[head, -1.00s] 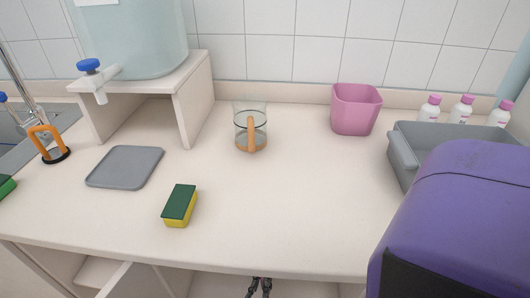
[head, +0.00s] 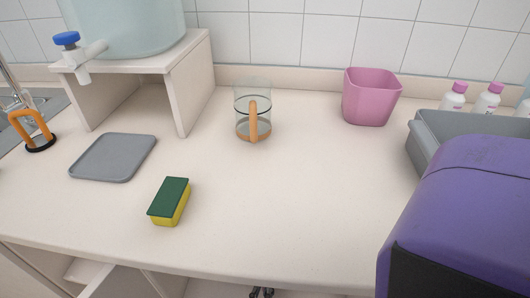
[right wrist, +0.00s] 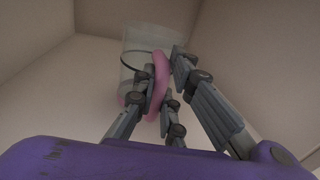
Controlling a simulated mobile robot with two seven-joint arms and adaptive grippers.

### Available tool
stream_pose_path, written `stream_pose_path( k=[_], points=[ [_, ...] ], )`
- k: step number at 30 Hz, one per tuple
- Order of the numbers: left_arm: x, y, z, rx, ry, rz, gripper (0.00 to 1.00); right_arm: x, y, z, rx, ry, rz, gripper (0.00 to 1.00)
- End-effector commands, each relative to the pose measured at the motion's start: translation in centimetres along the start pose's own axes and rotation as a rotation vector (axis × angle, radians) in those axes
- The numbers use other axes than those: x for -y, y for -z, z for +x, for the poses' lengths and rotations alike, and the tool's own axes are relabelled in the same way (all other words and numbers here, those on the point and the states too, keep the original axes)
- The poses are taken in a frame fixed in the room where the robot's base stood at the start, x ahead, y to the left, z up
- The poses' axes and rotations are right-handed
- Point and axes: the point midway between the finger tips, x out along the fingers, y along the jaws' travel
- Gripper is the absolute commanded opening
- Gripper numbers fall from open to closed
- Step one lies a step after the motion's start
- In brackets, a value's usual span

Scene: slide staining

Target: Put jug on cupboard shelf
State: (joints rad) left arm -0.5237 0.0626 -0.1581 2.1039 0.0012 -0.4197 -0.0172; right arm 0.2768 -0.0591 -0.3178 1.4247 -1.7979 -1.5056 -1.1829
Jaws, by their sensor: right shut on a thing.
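In the right wrist view, a clear jug (right wrist: 134,48) with a pink handle is at the top centre. My right gripper (right wrist: 165,75) is shut on the pink handle. Plain beige panels surround the jug, like a cupboard interior; whether its base touches a surface cannot be told. In the head view, another clear jug (head: 240,112) with an orange handle stands upright on the counter.
The counter (head: 290,200) holds a green-yellow sponge (head: 168,201), a grey tray (head: 114,158), a pink bin (head: 371,97) and a grey tub (head: 424,148). A white stand (head: 190,85) carries a water tank at left. An open cupboard door (head: 118,282) shows below the counter.

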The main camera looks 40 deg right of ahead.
Motion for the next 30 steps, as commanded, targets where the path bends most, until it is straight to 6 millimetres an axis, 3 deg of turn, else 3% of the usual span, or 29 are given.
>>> stream_pose_path(
  k=[5, 6, 9, 20, 23, 30],
  points=[
    [0.3, -0.6, 0.1, 0.009, 0.003, 0.006, 0.83, 0.0, 0.4, 0.0, 0.0, 0.0, -0.001, 0.0],
    [0.3, -0.7, 0.1, 0.011, 0.003, 0.006, 0.83, 0.0, 0.4, 0.0, 0.0, 0.0, -0.001, 0.16],
    [0.3, -0.8, 0.1, 0.014, 0.003, 0.006, 0.83, 0.0, 0.3, 0.0, 0.0, 0.0, 0.0, 0.29],
    [0.3, -0.8, -0.1, 0.016, 0.003, 0.006, 0.83, 0.0, 0.0, 0.0, 0.0, 0.0, 0.0, 0.29],
    [0.3, -0.9, 0.0, 0.017, 0.002, 0.006, 0.83, 0.0, 0.1, -1.0, -0.003, 0.0, -0.001, 0.29],
    [0.2, -1.1, 0.1, 0.018, 0.002, 0.004, 0.83, 0.0, 0.1, -6.0, -0.005, 0.0, -0.002, 0.29]
  ],
)
